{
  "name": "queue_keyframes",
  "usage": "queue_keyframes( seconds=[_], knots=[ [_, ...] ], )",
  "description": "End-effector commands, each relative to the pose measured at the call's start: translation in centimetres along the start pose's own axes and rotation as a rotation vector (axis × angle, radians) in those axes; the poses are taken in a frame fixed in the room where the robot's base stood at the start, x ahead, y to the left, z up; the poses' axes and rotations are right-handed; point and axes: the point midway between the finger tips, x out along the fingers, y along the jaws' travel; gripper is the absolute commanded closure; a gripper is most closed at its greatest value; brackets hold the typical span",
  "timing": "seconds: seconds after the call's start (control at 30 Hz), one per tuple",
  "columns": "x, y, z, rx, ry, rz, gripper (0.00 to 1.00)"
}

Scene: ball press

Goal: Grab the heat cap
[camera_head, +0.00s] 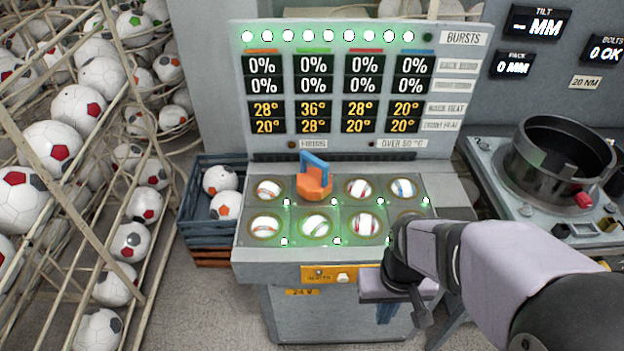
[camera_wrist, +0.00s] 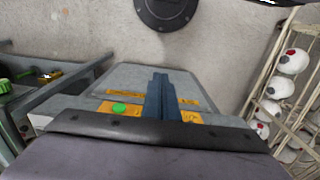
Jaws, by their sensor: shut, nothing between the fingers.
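The heat cap (camera_head: 314,184) is an orange block with a blue arched handle. In the head view it sits on the machine's sloped panel (camera_head: 243,240), over the second place of the back row. My gripper (camera_head: 385,314) is in front of the panel, lower and to the right of the cap, clearly apart from it. Its blue fingers point down. In the wrist view my gripper (camera_wrist: 160,85) shows its blue fingers together with nothing between them. The cap does not show in the wrist view.
Several small balls sit in the panel's other places. A readout board (camera_head: 350,85) rises behind. A wire rack (camera_head: 140,290) of footballs and a blue crate (camera_head: 207,232) stand left. A round black pot (camera_head: 560,150) stands right. The air above the cap looks clear.

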Motion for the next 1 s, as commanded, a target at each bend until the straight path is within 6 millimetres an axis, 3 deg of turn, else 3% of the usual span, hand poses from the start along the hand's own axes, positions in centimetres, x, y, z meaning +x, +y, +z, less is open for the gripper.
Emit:
queue_keyframes(
  seconds=[0.2, 0.33, 0.37, 0.7, 0.77, 0.87, 0.97, 1.0],
  knots=[
    [0.0, 0.0, 0.0, 0.0, 0.0, 0.0, 0.98],
    [0.0, 0.0, 0.0, 0.0, 0.0, 0.0, 0.67],
    [0.0, 0.0, 0.0, 0.0, 0.0, 0.0, 0.64],
    [0.3, -0.3, -0.6, 0.008, 0.016, -0.006, 0.64],
    [0.7, -0.8, -1.7, 0.022, 0.044, -0.018, 0.64],
    [1.7, -2.3, -5.2, 0.07, 0.132, -0.055, 0.64],
    [2.6, -4.8, -10.6, 0.156, 0.274, -0.123, 0.64],
    [2.9, -5.9, -13.3, 0.201, 0.342, -0.159, 0.64]
  ],
)
